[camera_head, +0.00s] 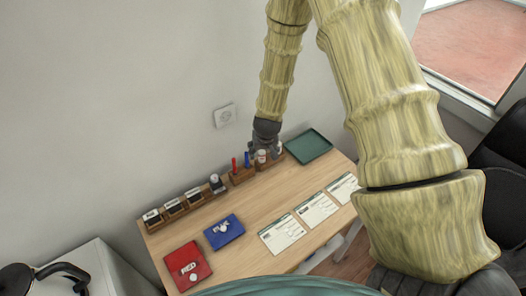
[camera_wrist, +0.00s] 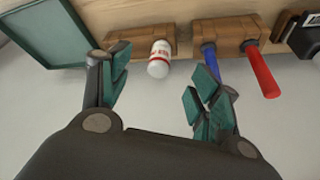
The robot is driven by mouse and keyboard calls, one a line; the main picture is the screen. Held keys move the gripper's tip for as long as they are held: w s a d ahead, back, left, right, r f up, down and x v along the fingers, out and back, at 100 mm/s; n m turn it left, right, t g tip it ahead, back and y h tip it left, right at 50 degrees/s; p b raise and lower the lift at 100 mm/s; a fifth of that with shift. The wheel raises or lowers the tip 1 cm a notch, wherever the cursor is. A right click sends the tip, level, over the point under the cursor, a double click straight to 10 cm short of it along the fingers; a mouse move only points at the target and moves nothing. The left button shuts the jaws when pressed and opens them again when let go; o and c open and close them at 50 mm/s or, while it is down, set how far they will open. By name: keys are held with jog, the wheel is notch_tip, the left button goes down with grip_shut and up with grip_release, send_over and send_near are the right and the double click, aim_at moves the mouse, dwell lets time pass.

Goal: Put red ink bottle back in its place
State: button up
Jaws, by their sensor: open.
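A white bottle with a red band (camera_wrist: 159,58), seemingly the red ink bottle, stands at a wooden holder block (camera_wrist: 125,36) in the wrist view. In the head view the bottle (camera_head: 261,156) is partly covered by my gripper. My gripper (camera_wrist: 160,85) is open, its two teal-padded fingers on either side of the bottle's line, with a visible gap to it. In the head view my gripper (camera_head: 264,148) is right over the holder by the wall. How deep the bottle sits in the block is hidden.
Beside it a block holds a blue marker (camera_head: 247,159) and a red marker (camera_head: 234,165). Stamps (camera_head: 173,208) stand further left, a green tray (camera_head: 309,146) to the right. A red pad (camera_head: 182,262), a blue pad (camera_head: 232,236) and paper forms (camera_head: 282,235) lie in front.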

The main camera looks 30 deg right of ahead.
jog(key=v, duration=1)
jog(key=shift+s+r, duration=0.2)
jog(key=shift+r, duration=0.1)
jog(key=shift+a, duration=0.1)
